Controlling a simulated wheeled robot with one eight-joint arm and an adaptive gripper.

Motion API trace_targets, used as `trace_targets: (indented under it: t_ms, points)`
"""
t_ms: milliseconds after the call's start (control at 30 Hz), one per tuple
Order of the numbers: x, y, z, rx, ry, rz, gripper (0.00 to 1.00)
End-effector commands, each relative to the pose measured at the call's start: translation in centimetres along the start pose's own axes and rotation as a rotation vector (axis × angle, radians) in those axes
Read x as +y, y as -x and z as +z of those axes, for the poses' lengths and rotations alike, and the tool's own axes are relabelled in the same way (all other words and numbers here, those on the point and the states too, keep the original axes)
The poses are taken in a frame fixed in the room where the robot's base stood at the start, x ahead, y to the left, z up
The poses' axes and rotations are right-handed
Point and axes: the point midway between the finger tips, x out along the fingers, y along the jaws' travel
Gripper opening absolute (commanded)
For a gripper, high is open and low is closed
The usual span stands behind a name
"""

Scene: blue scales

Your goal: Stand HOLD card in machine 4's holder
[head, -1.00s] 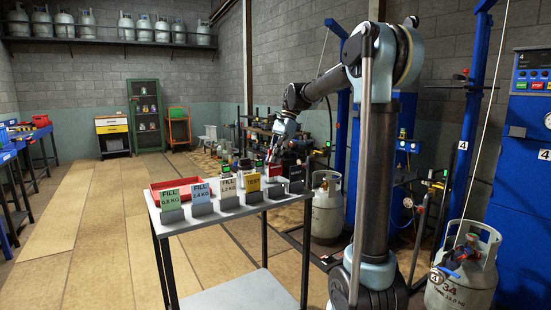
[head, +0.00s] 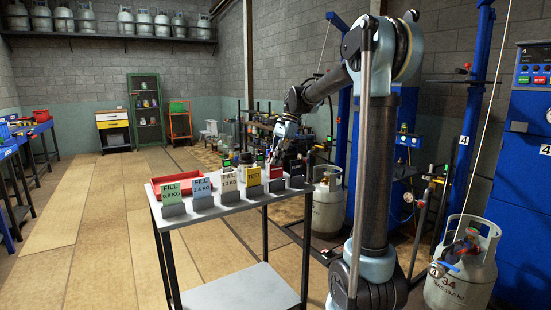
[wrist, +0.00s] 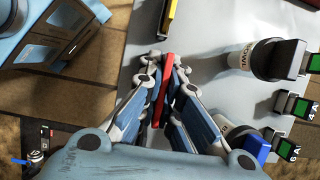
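A red card (head: 276,172) stands in the row of cards on the grey table, between the yellow TEST card and a black one; its lettering is not readable. My gripper (head: 274,157) is over it. In the wrist view the red card (wrist: 163,90) lies between my two fingers (wrist: 165,68), which look closed on it from both sides. Its lower part is at the holder block. Machine 4 is at the right: a blue post with a 4 label (head: 463,141) and a blue cabinet (head: 528,130) marked 4.
A red tray (head: 180,182) and black devices with green displays (wrist: 290,105) share the table (head: 240,208). A gas cylinder (head: 462,275) stands by machine 4.

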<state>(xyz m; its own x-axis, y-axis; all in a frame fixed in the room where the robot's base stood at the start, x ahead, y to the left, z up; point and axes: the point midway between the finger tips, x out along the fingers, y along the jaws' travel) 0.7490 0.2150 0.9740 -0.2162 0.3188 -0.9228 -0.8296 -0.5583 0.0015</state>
Motion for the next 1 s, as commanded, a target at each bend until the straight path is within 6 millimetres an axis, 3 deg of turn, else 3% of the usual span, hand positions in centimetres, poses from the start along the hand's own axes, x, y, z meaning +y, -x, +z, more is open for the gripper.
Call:
trace_targets:
  t_ms: [600, 1000]
  points:
    - [0.0, -2.6, -1.0, 0.0, 0.001, 0.0, 0.0]
    - [-0.1, -3.1, -1.1, 0.0, 0.002, 0.001, 0.0]
